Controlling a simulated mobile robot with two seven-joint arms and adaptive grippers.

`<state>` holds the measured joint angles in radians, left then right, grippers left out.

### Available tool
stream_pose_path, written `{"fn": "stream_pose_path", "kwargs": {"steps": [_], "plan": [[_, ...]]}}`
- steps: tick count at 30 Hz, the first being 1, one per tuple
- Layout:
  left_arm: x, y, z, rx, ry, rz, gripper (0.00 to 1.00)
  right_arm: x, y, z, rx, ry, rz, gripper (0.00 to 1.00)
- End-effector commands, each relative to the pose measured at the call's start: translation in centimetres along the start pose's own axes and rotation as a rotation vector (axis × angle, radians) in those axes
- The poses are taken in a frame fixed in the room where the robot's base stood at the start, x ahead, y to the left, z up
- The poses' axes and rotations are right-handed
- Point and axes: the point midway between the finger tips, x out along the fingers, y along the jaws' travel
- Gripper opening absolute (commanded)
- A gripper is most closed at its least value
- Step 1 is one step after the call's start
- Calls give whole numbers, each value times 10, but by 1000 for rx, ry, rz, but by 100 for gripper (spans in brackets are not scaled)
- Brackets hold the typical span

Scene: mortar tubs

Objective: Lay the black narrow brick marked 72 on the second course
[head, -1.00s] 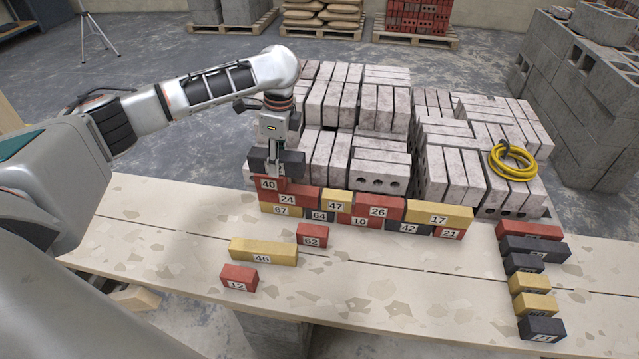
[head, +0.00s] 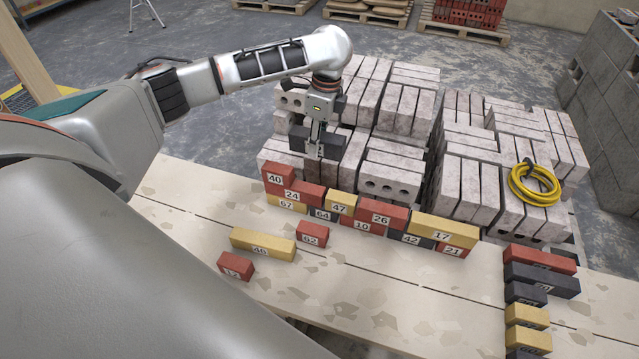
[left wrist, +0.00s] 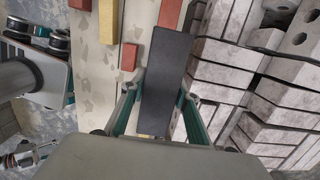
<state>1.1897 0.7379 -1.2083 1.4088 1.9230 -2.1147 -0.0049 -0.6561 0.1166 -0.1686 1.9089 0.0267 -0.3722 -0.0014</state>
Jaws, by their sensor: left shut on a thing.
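My left gripper (head: 316,146) is shut on a dark black brick (head: 331,147), held in the air behind the wall's left half. The held brick (left wrist: 165,80) shows lengthwise between the fingers in the left wrist view; no number is readable on it. The wall's second course has red 24 (head: 305,192), yellow 47 (head: 342,199), red 26 (head: 385,212) and yellow 17 (head: 445,228). Red 40 (head: 276,179) stands above 24 at the left end. The lower course shows yellow 67 (head: 286,204), black 64 (head: 321,215), red 10 (head: 362,226), black 42 (head: 411,239) and red 21 (head: 454,250).
Yellow 46 (head: 262,244), red 62 (head: 312,234) and red 12 (head: 236,266) lie in front of the wall. A row of bricks, including a long black one (head: 541,278), lies at right. Grey block stacks (head: 392,172) and a yellow hose (head: 535,184) are behind.

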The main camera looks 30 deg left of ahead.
Motion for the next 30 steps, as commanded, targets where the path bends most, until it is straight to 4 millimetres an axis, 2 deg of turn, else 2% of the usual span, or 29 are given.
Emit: {"fn": "stream_pose_path", "kwargs": {"steps": [3, 12, 15, 22, 30], "plan": [[28, 0, -4, -1, 1, 2, 0, 0, -3, 0, 3, -1, -3, 40], [91, 0, -12, -2, 2, 0, 0, 0, -5, 0, 3, 1, -7, 40], [104, 0, -13, -1, 1, -1, 0, 0, -4, -1, 1, 2, -6, 40], [120, -1, -15, -1, 2, -2, 0, 0, -1, -2, -8, 5, -5, 40], [153, -1, -19, -1, 1, -2, 0, 0, 2, -2, -10, 5, -2, 40]]}}
